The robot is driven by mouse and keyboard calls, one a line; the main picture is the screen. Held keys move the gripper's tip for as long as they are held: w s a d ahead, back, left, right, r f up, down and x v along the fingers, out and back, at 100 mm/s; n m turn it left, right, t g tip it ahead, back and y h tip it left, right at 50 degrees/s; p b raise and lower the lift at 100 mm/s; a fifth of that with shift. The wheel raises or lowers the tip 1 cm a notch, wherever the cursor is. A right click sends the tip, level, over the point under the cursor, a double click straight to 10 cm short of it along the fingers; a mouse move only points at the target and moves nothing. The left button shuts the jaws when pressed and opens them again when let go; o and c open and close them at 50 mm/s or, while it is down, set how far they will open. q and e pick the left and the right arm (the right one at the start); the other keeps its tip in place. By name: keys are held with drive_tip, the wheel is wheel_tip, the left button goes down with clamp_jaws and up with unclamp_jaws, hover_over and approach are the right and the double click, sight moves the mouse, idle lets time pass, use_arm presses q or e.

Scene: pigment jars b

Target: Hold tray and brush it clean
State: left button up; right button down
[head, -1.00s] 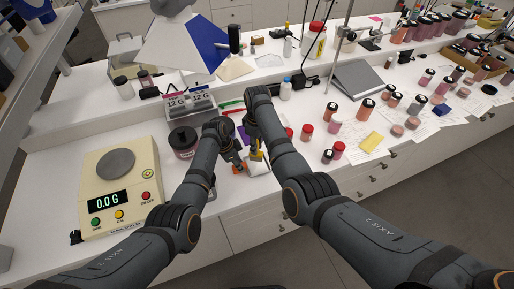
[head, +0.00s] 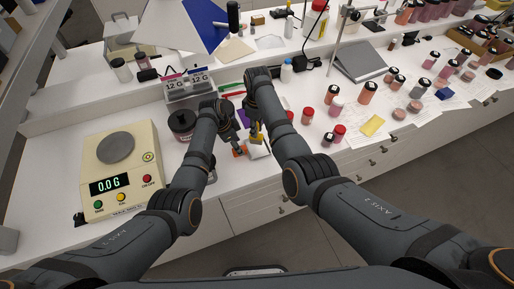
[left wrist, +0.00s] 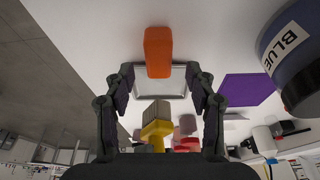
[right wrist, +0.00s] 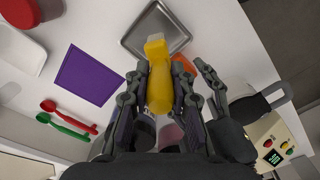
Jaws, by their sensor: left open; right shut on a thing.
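The small square metal tray (right wrist: 157,30) lies on the white counter; it also shows in the left wrist view (left wrist: 173,84). An orange block (left wrist: 158,52) is at its edge and also shows in the head view (head: 239,150). My left gripper (left wrist: 160,80) is open, its fingers apart on either side of the tray and the orange block's lower end in that view. I cannot tell whether they touch. My right gripper (right wrist: 163,90) is shut on the yellow brush (right wrist: 158,85), its pale end towards the tray. The brush also shows in the left wrist view (left wrist: 157,130).
A dark jar labelled BLUE (left wrist: 290,50) stands near my left gripper. A purple square (right wrist: 88,75) and red and green spoons (right wrist: 70,115) lie close by. A scale (head: 120,165) is at left; red-capped jars (head: 307,115) are at right. The counter's front edge is near.

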use_arm(q)
drive_tip(key=w+v, duration=0.1)
drive_tip(key=v, duration=0.9)
drive_tip(key=shift+s, duration=0.5)
drive_tip(key=shift+a, duration=0.1)
drive_tip(key=x, duration=1.1)
drive_tip(key=shift+f, duration=0.15)
drive_tip(key=shift+d+f, duration=0.2)
drive_tip(key=shift+f, duration=0.05)
use_arm(e)
drive_tip(key=shift+f, duration=0.2)
drive_tip(key=shift+d+f, duration=0.1)
drive_tip(key=shift+f, duration=0.4)
drive_tip(key=shift+r, duration=0.1)
